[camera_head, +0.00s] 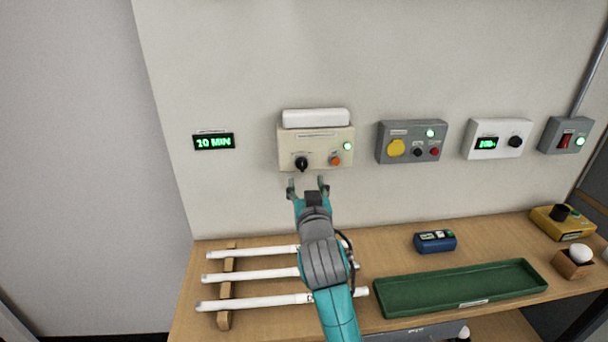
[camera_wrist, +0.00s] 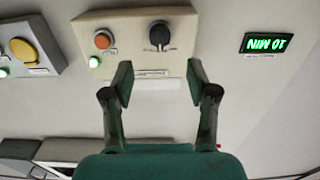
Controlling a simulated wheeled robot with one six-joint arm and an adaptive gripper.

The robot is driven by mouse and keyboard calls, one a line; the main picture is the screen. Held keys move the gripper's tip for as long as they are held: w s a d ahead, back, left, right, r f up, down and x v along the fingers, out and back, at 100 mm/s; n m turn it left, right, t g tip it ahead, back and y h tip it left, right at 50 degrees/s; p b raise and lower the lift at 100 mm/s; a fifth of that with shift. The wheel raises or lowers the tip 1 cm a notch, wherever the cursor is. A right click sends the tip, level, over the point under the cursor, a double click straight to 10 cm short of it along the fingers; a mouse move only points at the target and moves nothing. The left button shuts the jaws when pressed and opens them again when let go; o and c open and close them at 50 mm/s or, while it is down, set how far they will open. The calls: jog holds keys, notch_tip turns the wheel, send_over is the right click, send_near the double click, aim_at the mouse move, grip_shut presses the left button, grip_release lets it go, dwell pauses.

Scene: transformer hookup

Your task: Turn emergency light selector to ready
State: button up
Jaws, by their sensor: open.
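The emergency light unit is a beige box (camera_head: 317,150) on the wall with a white light bar (camera_head: 316,117) on top. Its black selector knob (camera_head: 301,164) is at the lower left of the box's face, with an orange button (camera_head: 335,160) and a lit green lamp (camera_head: 347,146) to the right. In the wrist view the picture is upside down, and the knob (camera_wrist: 160,36) shows beyond the fingers. My gripper (camera_head: 308,184) is open and empty, just below the box and apart from the knob. The knob's label is too small to read.
A display reading 10 MIN (camera_head: 214,142) is left of the box. A grey box with a yellow socket (camera_head: 396,148) and a white unit (camera_head: 497,138) are to the right. Below, a bench carries white tubes (camera_head: 254,305) on a rack and a green tray (camera_head: 460,289).

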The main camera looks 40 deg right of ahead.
jog(key=shift+v, duration=1.75)
jog(key=s+a+f+n+y, duration=0.3)
jog(key=s+a+f, duration=0.4)
jog(key=f, duration=0.3)
jog(key=s+a+f+n+y, duration=0.25)
jog(key=s+a+f, duration=0.4)
jog(key=f, duration=0.35)
jog(key=s+a+f+y, duration=0.1)
jog(key=s+a+y, duration=0.1)
jog(key=s, duration=1.1)
jog(key=s+a+f+n+y, duration=0.1)
jog(key=s+a, duration=0.3)
jog(key=s, duration=0.9)
jog(key=shift+a+f+y, duration=0.3)
jog(key=shift+f+y, duration=0.3)
jog(key=shift+y, duration=0.15)
